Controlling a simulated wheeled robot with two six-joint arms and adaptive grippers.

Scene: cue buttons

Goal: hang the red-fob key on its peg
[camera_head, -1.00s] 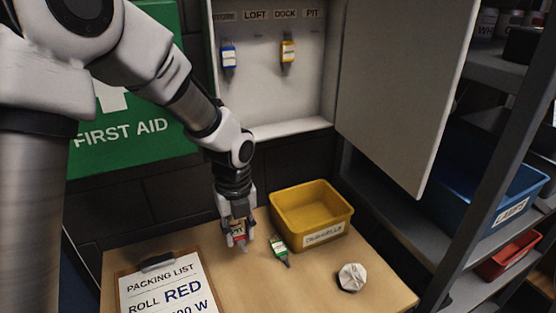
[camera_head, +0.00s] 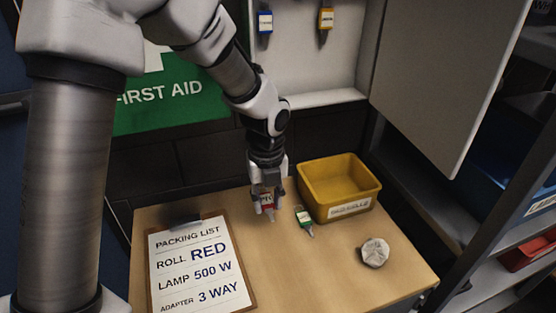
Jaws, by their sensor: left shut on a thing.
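The red-fob key (camera_head: 267,202) is between the fingers of my left gripper (camera_head: 268,197), low over the wooden table; I cannot tell whether it touches the top. The fob has a pale label, and the fingers hide part of it. My left gripper points down and is shut on this key. The open white key cabinet (camera_head: 312,62) is on the wall above. A blue-fob key (camera_head: 265,22) and a yellow-fob key (camera_head: 326,18) hang in it. The row above them is cut off by the picture's top edge. My right gripper is not in view.
A green-fob key (camera_head: 305,217) lies on the table (camera_head: 300,268) just right of my left gripper. A yellow bin (camera_head: 350,207) stands behind it. A crumpled white ball (camera_head: 375,252) lies at right, a packing-list clipboard (camera_head: 200,265) at left. The cabinet door (camera_head: 445,80) hangs open to the right.

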